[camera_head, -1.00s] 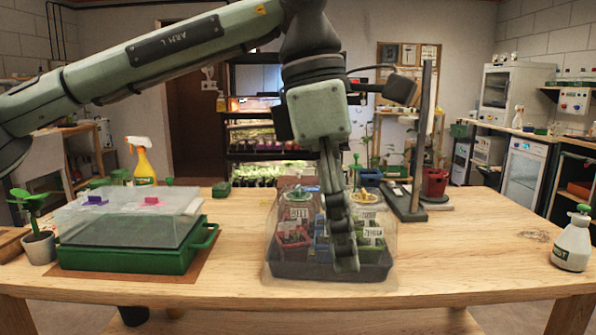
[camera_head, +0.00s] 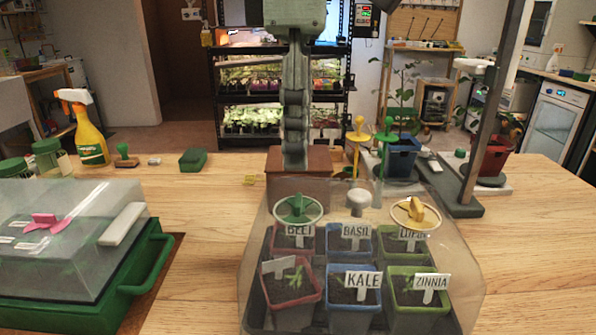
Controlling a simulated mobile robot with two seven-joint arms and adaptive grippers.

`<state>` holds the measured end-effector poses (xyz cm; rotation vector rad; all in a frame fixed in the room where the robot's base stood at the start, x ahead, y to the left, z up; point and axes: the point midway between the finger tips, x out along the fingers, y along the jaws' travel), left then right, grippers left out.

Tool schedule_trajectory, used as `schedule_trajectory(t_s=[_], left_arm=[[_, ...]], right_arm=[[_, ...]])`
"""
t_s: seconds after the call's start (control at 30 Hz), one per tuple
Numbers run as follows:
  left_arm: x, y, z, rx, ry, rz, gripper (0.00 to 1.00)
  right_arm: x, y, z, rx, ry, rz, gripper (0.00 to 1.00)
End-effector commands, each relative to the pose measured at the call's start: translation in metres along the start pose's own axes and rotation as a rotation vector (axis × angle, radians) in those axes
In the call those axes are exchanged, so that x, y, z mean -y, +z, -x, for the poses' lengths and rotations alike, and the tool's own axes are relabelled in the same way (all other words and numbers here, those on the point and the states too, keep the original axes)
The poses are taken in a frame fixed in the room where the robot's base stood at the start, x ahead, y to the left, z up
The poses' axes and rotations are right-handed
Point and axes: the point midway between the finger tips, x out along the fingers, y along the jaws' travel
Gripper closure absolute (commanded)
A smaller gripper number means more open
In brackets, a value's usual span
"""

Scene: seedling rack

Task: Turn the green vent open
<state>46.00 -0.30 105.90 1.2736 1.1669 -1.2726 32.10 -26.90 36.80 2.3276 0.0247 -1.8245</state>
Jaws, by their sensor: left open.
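The green vent (camera_head: 297,208) is a round dial with a raised green grip and a pale rim, on the upper left of a clear dome (camera_head: 462,262). A matching yellow vent (camera_head: 415,212) is on the upper right. Whether the green vent is open or closed I cannot tell. My left gripper (camera_head: 295,160) points straight down, seen edge-on. It is open and empty, with its fingertips above the green vent in the picture and apart from it. My right gripper is not in view.
A white knob (camera_head: 358,203) sits between the vents. Labelled pots stand under the dome. A brown box (camera_head: 322,165) is behind it, with a dark post (camera_head: 490,110) at right. A green tray with a clear lid (camera_head: 60,235) is at left. Bare wood lies between.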

Motion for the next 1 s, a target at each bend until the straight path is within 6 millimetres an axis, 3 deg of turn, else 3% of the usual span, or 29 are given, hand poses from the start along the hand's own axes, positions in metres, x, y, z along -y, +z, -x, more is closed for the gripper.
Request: schedule_trajectory(t_s=[0.2, 0.4, 0.77, 1.0], left_arm=[[0.001, -0.001, -0.036, -0.001, -0.003, -0.001, 0.50], [0.001, 0.000, -0.061, 0.000, -0.003, 0.000, 0.50], [0.001, 0.000, -0.069, 0.000, -0.002, 0.001, 0.50], [0.001, 0.000, -0.069, 0.000, -0.002, 0.000, 0.77]], right_arm=[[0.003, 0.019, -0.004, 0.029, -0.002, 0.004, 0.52], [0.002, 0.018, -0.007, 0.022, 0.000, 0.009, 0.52], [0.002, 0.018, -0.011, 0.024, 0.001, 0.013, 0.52], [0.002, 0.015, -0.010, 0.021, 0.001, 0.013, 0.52]])
